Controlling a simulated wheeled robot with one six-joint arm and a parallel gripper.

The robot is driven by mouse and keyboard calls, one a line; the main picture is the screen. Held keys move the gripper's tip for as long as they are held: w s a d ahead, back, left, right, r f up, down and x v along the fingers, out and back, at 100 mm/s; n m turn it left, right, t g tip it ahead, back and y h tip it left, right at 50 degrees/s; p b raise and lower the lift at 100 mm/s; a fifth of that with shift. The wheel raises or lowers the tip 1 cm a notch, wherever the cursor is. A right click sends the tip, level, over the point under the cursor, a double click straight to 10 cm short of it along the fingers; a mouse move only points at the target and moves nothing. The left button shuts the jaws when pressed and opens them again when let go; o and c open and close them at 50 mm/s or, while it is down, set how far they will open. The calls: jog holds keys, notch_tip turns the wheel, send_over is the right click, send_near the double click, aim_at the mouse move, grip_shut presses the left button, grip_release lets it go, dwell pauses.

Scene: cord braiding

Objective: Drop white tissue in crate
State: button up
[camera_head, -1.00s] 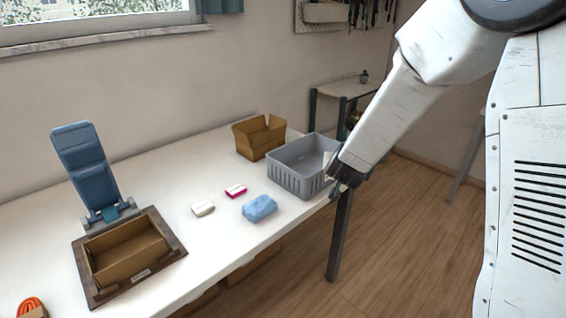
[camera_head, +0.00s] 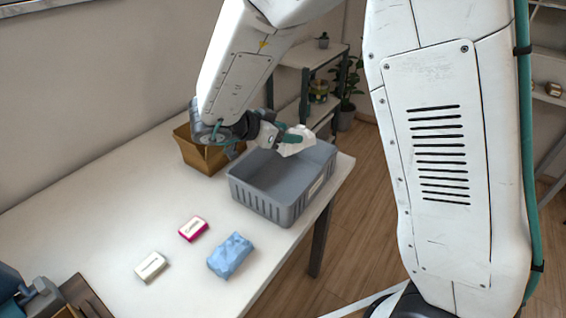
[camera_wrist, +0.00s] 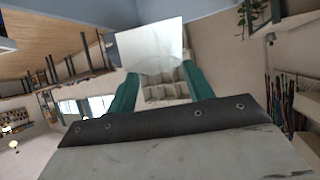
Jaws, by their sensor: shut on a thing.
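The white tissue (camera_head: 297,141) is held at the tips of my gripper (camera_head: 287,138), above the far side of the grey crate. It also shows in the wrist view as a pale crumpled piece (camera_wrist: 158,62) between my two green fingers (camera_wrist: 160,85). The grey crate (camera_head: 262,207) stands on the white table near its right end. Its visible inside looks empty, and part of its far rim is hidden behind my gripper and the tissue.
An open cardboard box (camera_head: 198,158) stands left of the crate, partly behind my arm. A pink box (camera_head: 193,229), a cream box (camera_head: 151,267) and a blue packet (camera_head: 230,256) lie on the table (camera_head: 110,200). A shelf (camera_head: 308,58) with a plant stands behind.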

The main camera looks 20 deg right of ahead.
jog(key=shift+a+f, duration=0.1)
jog(key=shift+f, duration=2.75)
jog(key=o, duration=1)
jog(key=v, duration=0.7)
jog(key=shift+s+a+r, duration=0.1)
jog(key=shift+a+r, duration=0.1)
jog(key=shift+a, duration=0.1)
